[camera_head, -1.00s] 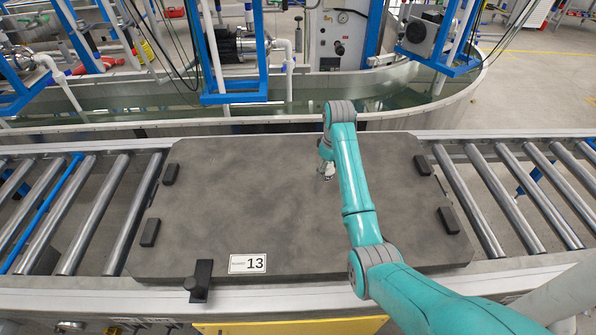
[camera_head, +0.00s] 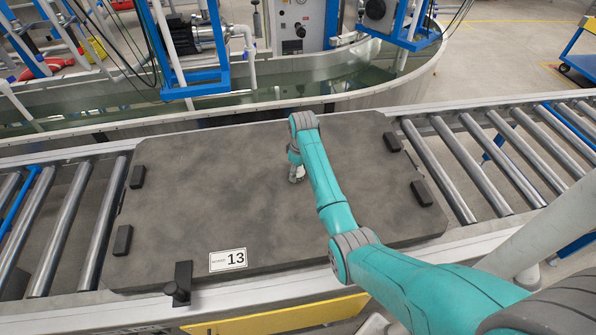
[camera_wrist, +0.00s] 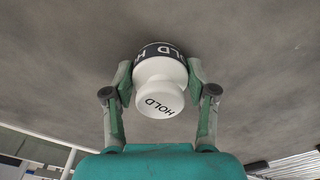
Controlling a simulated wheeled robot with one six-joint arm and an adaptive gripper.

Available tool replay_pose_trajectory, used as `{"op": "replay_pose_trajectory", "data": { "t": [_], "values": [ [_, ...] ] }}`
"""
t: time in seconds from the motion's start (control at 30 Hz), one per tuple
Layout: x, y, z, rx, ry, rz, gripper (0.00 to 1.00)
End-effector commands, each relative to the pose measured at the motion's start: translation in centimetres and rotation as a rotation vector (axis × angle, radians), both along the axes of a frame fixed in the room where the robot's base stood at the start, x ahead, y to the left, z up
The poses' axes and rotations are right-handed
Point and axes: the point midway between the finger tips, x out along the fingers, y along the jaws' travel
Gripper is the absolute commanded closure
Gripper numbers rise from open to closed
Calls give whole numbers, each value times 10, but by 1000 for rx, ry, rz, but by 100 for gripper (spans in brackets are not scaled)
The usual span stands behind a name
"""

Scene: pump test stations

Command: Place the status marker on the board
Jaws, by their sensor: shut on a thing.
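The status marker (camera_wrist: 159,88) is a white, knob-shaped piece with a dark band, and "HOLD" is printed on its top and band. In the wrist view my gripper (camera_wrist: 160,84) is shut on it, one finger on each side. The board (camera_head: 220,190) is a large dark grey slab lying on the roller conveyor. In the head view my gripper (camera_head: 296,175) is over the right-of-centre part of the board. My arm partly hides the marker there, and I cannot tell whether the marker touches the board.
A "13" label (camera_head: 228,260) and a black clamp (camera_head: 179,284) are at the board's front edge. Small black blocks (camera_head: 137,177) sit near its sides. Rollers (camera_head: 500,163) extend left and right. A water tank (camera_head: 280,85) lies behind. Most of the board is clear.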

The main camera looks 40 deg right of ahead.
Motion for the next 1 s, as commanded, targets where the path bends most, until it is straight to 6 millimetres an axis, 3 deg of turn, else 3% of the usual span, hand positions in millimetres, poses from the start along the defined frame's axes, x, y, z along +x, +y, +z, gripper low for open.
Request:
{"op": "replay_pose_trajectory", "data": {
  "t": [0.33, 0.37, 0.43, 0.8, 1.0],
  "values": [
    [1, 0, -3, -1, -1, 0, 80],
    [1, 0, -2, -1, -2, 0, 36],
    [1, 0, -2, -1, -2, 0, 18],
    [1, 0, 0, -2, -2, 0, 18],
    [0, -1, 24, -3, -6, 0, 18]
  ]
}}
